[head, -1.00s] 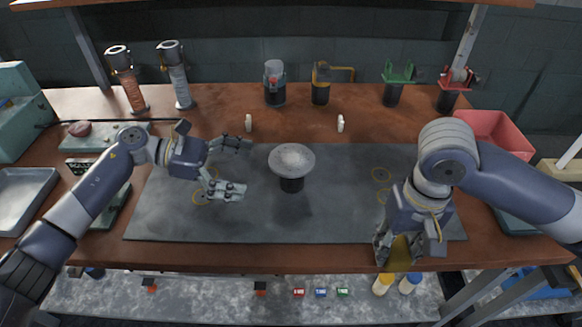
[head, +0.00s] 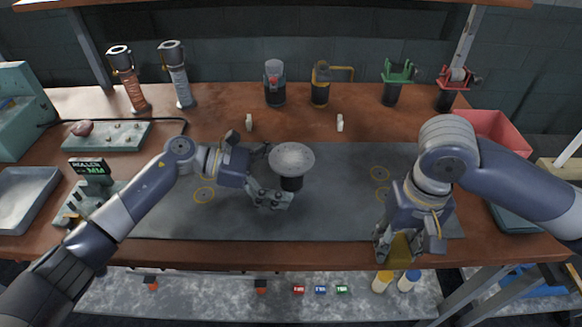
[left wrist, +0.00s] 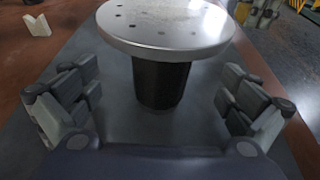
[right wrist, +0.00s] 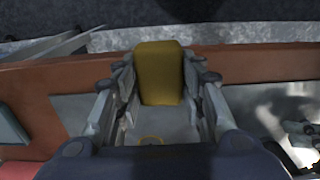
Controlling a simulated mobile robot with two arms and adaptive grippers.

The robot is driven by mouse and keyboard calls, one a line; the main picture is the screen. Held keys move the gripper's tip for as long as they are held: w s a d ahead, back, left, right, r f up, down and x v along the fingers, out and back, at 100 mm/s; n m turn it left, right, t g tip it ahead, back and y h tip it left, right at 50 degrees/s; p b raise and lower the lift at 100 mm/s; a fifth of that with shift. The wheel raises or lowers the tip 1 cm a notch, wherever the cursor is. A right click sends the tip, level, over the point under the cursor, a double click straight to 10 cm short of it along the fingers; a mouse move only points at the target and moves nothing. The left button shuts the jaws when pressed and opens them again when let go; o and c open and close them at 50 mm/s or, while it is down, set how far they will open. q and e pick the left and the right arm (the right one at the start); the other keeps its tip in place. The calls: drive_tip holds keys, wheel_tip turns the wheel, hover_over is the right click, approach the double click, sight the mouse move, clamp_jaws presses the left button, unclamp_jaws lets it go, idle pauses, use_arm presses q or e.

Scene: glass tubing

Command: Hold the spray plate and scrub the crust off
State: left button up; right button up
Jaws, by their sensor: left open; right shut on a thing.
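The spray plate (head: 292,157) is a round, pale metal disc with small holes, on a dark cylindrical stem (head: 291,184) standing on the grey mat. A pale, rough patch covers part of its top in the left wrist view (left wrist: 165,22). My left gripper (head: 270,175) is open, with its fingers on either side of the stem, below the disc; in the left wrist view gaps show between fingers and stem. My right gripper (head: 398,250) is shut on a yellow-brown block (right wrist: 160,72), perhaps the scrubber, near the front edge of the mat, apart from the plate.
The grey mat (head: 340,215) is mostly bare, with yellow rings marked left and right. Torches and holders line the back of the bench. A red bin (head: 490,130) is at right, a metal tray (head: 25,195) at left.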

use_arm(q)
drive_tip(key=shift+c, duration=0.2)
drive_tip(key=c, duration=1.7)
drive_tip(key=shift+o, duration=0.2)
